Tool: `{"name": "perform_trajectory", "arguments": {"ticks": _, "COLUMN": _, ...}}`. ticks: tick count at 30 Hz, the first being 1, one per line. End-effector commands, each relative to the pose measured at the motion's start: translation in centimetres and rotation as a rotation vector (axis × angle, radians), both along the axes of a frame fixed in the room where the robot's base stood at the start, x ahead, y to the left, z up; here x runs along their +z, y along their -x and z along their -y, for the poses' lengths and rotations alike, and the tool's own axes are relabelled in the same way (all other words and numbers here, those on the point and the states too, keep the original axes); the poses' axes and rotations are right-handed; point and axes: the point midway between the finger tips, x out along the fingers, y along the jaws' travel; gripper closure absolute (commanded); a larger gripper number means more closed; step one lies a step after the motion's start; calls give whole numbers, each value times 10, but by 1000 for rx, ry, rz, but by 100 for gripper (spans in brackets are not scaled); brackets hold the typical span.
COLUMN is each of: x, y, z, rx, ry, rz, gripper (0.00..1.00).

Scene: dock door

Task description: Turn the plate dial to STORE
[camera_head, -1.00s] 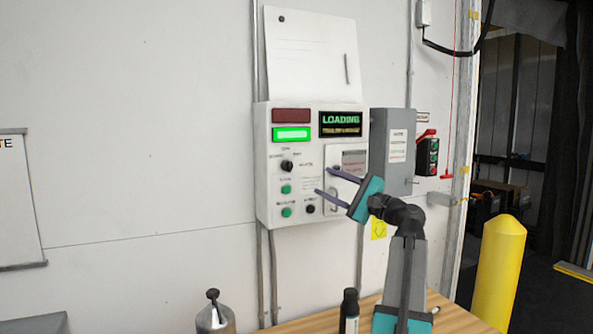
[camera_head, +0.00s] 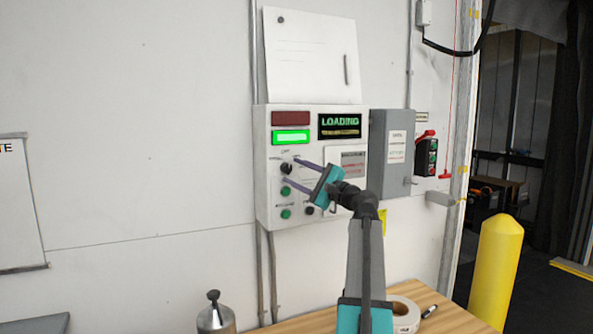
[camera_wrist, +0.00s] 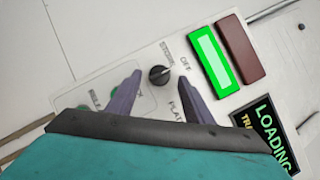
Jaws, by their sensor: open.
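The plate dial (camera_head: 286,167) is a round black knob on the white control panel (camera_head: 262,190), below the lit green lamp. In the wrist view the dial (camera_wrist: 159,75) lies ahead, with "STORE" printed on one side, "OFF" at another position and "PLAT..." partly hidden. Its pointer position is too small to read surely. My gripper (camera_head: 288,173) is open and empty, its two purple fingers reaching toward the panel near the dial. In the wrist view my gripper's fingers (camera_wrist: 158,86) spread to either side of the dial; I cannot tell whether they touch it.
A green lamp (camera_head: 291,136), a dark red lamp (camera_head: 291,118) and a "LOADING" display (camera_head: 340,126) sit above. Green buttons (camera_head: 286,191) lie below the dial. A grey box (camera_head: 392,150) adjoins the panel's right side. A wooden bench (camera_head: 300,324) is below.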

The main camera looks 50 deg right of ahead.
Motion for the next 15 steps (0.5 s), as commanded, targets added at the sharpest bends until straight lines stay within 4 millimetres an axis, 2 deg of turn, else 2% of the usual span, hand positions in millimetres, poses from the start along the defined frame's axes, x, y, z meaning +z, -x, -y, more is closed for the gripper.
{"name": "perform_trajectory", "arguments": {"ticks": 4, "x": 2, "y": -7, "z": 0, "rx": -1, "ry": 0, "rz": 0, "gripper": 53}}
{"name": "perform_trajectory", "arguments": {"ticks": 13, "x": 1, "y": -8, "z": -1, "rx": 0, "ry": -1, "rz": 0, "gripper": 53}}
{"name": "perform_trajectory", "arguments": {"ticks": 15, "x": 1, "y": -9, "z": -1, "rx": 0, "ry": -1, "rz": 0, "gripper": 63}}
